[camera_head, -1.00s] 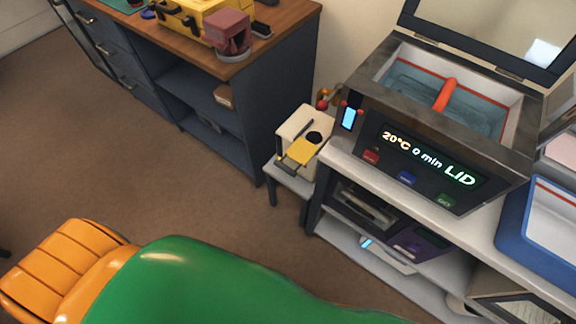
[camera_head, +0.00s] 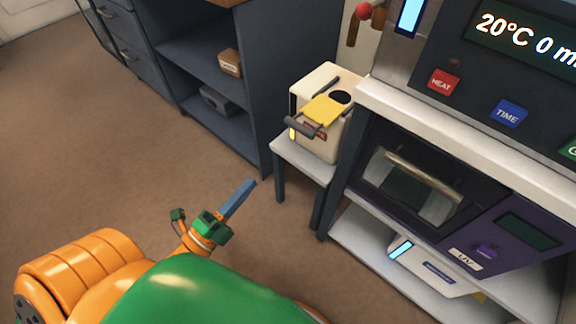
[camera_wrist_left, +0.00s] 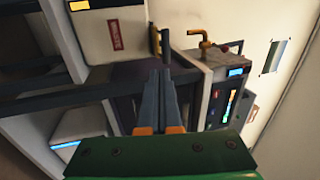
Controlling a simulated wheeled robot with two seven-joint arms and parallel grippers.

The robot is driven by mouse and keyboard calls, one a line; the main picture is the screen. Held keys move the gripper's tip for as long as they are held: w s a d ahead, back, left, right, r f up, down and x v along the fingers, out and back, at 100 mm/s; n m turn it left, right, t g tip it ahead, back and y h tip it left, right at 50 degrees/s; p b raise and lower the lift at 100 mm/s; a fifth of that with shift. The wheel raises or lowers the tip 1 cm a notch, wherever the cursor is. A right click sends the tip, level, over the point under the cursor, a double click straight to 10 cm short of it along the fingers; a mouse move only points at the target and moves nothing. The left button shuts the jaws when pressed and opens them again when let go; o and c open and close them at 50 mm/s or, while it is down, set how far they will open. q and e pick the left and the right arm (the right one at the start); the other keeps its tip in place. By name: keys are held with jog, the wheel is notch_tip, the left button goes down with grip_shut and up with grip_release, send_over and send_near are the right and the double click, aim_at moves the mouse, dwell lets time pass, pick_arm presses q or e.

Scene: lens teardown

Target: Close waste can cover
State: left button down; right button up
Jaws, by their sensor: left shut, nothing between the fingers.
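The waste can (camera_head: 311,146) is a cream box with a red label on a small grey stand in the head view. Its yellow cover (camera_head: 323,109) lies on the top, and a dark round hole (camera_head: 341,96) shows uncovered beside it. A grey bar handle (camera_head: 302,126) sits at the cover's near end. My left gripper (camera_head: 251,184) is shut and empty, low and to the left of the can, apart from it. In the left wrist view the gripper fingers (camera_wrist_left: 160,75) are together, with the can (camera_wrist_left: 112,35) at upper left. My right gripper is not in view.
The stand (camera_head: 300,155) is between a dark blue cabinet (camera_head: 290,60) and a white-topped shelf unit (camera_head: 400,105). A heated bath with HEAT and TIME buttons (camera_head: 475,95) stands on the unit, and a purple UV device (camera_head: 480,235) is below. The brown floor at left is clear.

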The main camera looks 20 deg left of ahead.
pick_arm(q)
jog(key=r+x, duration=0.1)
jog(key=x, duration=1.3)
jog(key=shift+p, duration=0.3)
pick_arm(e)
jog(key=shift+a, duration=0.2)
pick_arm(q)
jog(key=shift+d, duration=0.1)
